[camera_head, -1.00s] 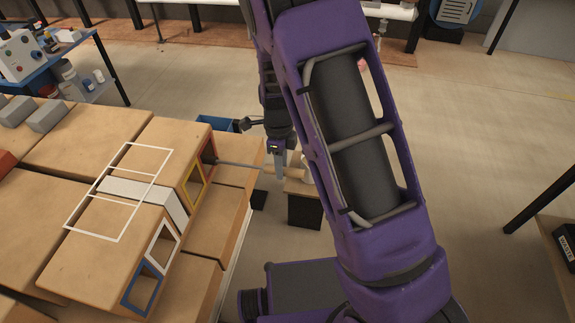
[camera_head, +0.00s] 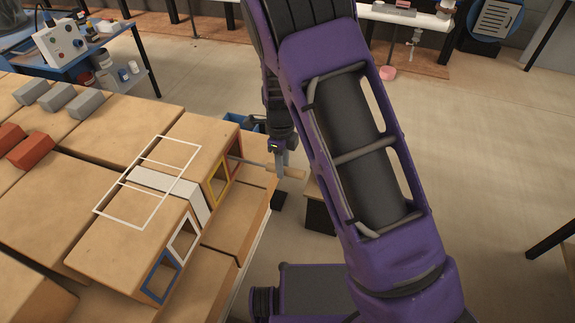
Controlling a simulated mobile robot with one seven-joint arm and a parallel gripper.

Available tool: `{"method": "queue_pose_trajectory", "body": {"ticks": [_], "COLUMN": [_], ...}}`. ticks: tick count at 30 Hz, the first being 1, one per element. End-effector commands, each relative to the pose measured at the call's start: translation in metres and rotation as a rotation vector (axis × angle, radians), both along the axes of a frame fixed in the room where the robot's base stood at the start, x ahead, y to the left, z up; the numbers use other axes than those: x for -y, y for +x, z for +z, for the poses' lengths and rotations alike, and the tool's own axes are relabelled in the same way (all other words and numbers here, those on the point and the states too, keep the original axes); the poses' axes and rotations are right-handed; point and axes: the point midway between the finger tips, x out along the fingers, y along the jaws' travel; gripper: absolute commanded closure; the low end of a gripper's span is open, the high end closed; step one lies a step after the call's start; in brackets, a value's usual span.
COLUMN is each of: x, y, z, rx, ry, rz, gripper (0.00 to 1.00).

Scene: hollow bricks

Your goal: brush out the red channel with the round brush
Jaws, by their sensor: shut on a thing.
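The red-framed channel (camera_head: 235,157) is the farthest of the coloured openings in the end faces of the tan bricks. My gripper (camera_head: 282,172) is just right of it, pointing down, shut on the round brush's wooden handle (camera_head: 296,174). The brush's thin grey rod (camera_head: 254,163) runs left from the handle to the red opening. The brush head is hidden, apparently inside the channel. The yellow channel (camera_head: 218,186), white channel (camera_head: 184,239) and blue channel (camera_head: 161,276) line up nearer to me.
White outlines and a pale strip (camera_head: 170,188) mark the brick top. Grey blocks (camera_head: 57,97) and red blocks (camera_head: 32,150) lie on the bricks at left. A blue container (camera_head: 242,124) is behind my gripper. A dark-fronted box (camera_head: 320,214) stands below right. Open floor lies right.

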Motion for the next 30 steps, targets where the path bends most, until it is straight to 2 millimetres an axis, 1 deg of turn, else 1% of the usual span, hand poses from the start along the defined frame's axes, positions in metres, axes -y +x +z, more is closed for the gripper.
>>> {"method": "queue_pose_trajectory", "body": {"ticks": [8,11,30], "x": [0.0,0.003,0.046], "y": [0.0,-0.001,-0.015], "z": [0.0,0.0,0.0], "rx": [0.0,0.0,0.0], "ry": [0.0,0.0,0.0], "rz": [0.0,0.0,-0.001], "gripper": [1.0,1.0,1.0]}}
